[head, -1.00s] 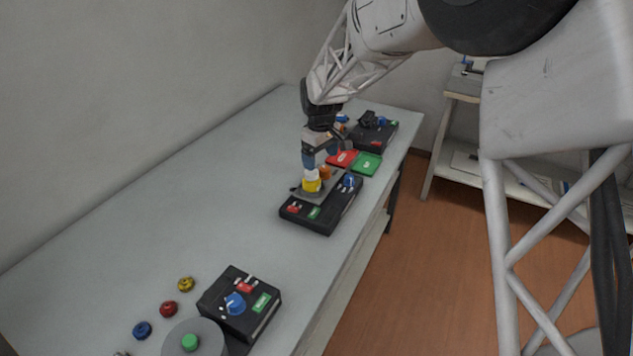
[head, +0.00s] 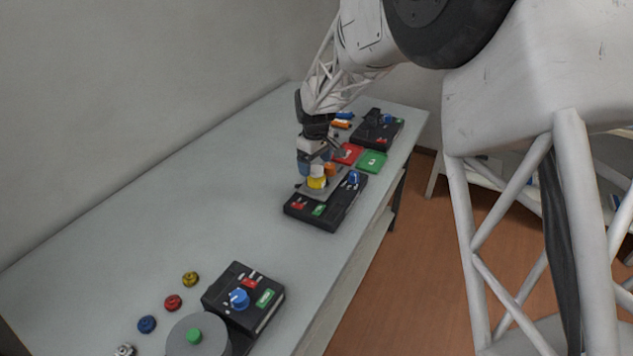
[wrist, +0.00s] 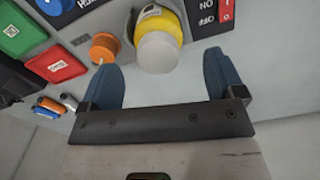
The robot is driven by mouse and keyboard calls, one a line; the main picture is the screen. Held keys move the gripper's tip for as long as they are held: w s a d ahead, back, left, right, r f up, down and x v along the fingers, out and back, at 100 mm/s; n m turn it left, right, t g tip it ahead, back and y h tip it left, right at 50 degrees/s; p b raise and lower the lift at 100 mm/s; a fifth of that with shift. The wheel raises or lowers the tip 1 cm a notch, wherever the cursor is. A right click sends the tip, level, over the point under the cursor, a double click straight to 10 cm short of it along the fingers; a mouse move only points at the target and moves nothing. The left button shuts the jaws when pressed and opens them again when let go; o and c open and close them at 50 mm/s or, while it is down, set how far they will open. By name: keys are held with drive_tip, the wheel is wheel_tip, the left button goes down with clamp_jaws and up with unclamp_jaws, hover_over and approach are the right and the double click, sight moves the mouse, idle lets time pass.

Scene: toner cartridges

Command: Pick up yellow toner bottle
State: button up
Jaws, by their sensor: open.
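The yellow toner bottle (head: 317,182), with a whitish cap, stands on the grey plate of a black control box in the middle of the table. In the wrist view the yellow bottle (wrist: 158,32) shows with its pale cap toward the camera, ahead of the fingertips and between their lines. My gripper (head: 316,170) is above and beside the bottle in the head view. Its blue fingers are spread apart and empty in the wrist view (wrist: 165,75). I cannot tell how far the fingertips are from the bottle.
The black box (head: 312,214) has red and green switches and a blue knob. Red (head: 347,153) and green (head: 371,161) pads lie behind it. Another box (head: 243,298) and coloured knobs are in front; the table's left side is clear.

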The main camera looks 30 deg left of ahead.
idle(0.3)
drive_tip(key=shift+d+f, duration=0.1)
drive_tip(key=shift+f, duration=2.55)
drive_tip(key=c, duration=1)
drive_tip(key=shift+r, duration=0.15)
drive_tip(key=shift+c, duration=0.2)
drive_tip(key=shift+r, duration=1.4)
drive_tip(key=shift+s+d+r, duration=0.1)
drive_tip(key=shift+r, duration=0.2)
drive_tip(key=s+d+r, duration=0.1)
drive_tip(key=s+d, duration=0.9)
drive_tip(key=s, duration=0.1)
drive_tip(key=shift+s+d+r, duration=0.15)
drive_tip(key=shift+s+d, duration=0.05)
drive_tip(key=shift+s, duration=0.15)
